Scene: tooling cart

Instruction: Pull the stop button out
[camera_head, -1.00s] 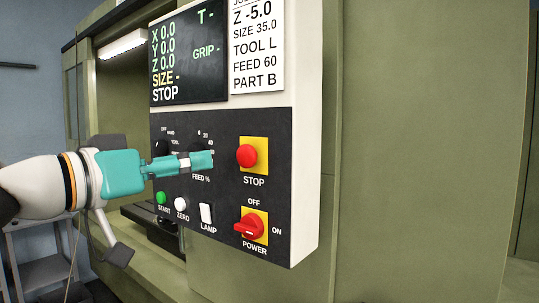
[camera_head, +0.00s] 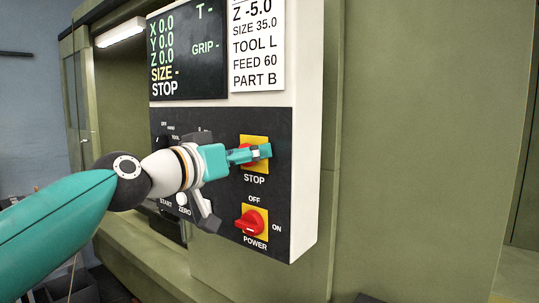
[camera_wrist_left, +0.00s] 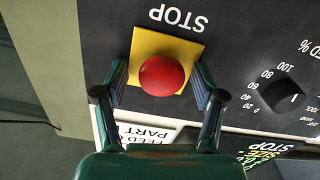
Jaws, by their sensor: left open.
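The red stop button (camera_wrist_left: 162,75) sits on a yellow square plate (camera_wrist_left: 176,46) on the dark control panel. In the left wrist view it lies between the two fingers of my left gripper (camera_wrist_left: 160,90), which is open, with a finger on each side and a visible gap. In the head view my left gripper (camera_head: 258,153) is in front of the button and covers most of it; a red sliver (camera_head: 244,155) shows. Whether the fingers touch the button cannot be told. My right gripper is in neither view.
Below the stop button is the red power switch (camera_head: 249,223) on a yellow plate. The feed dial (camera_wrist_left: 283,95) is beside the button. A screen (camera_head: 188,50) and a white data sheet (camera_head: 257,45) are above. Open space lies in front of the green machine wall (camera_head: 430,150).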

